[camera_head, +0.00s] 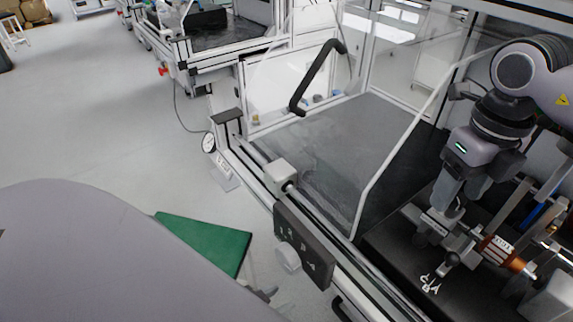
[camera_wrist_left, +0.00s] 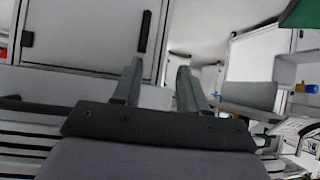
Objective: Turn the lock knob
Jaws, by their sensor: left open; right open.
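My right gripper (camera_head: 446,200) points down over the black bench at the right of the head view. Its fingertips are close to a metal fixture with an orange-copper cylinder (camera_head: 497,250); contact is unclear. A small dark knob or handle (camera_head: 450,261) sits at the near end of this fixture. Which of these is the lock knob is not clear. My left gripper (camera_wrist_left: 158,82) shows two spread fingers with nothing between them in the left wrist view.
A clear guard with a black handle (camera_head: 318,77) stands at the bench's left end. A green board (camera_head: 206,243) is partly hidden behind my left arm. The floor at the left is open.

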